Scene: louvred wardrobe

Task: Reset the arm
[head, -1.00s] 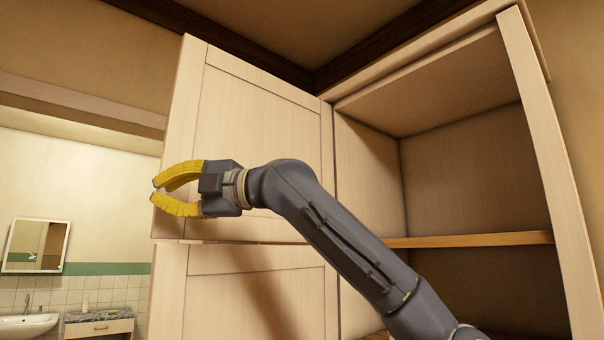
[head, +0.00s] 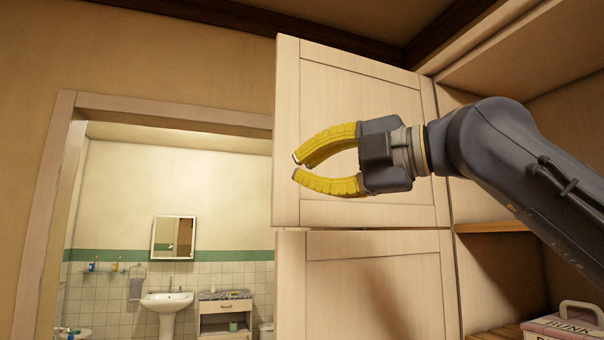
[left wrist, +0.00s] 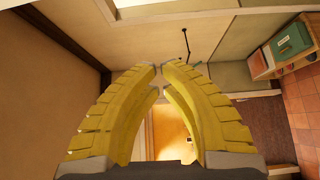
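My left gripper (head: 296,166) has yellow ribbed fingers and a dark grey body. It points left in the head view, in front of the wardrobe's upper door (head: 312,90). The fingers bow outward and their tips are a small gap apart, with nothing between them. The left wrist view also shows the empty fingers (left wrist: 159,72) with a narrow gap at the tips. The dark arm comes in from the right, across the wardrobe opening. The pale wooden door stands open; I cannot tell how far the gripper is from it. My right gripper is not in view.
A lower door (head: 350,275) hangs below the upper one. The wardrobe has a wooden shelf (head: 492,227) and a lettered box (head: 570,322) low at the right. Left of the doors, a doorway opens onto a bathroom with a sink (head: 167,301) and mirror (head: 173,237).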

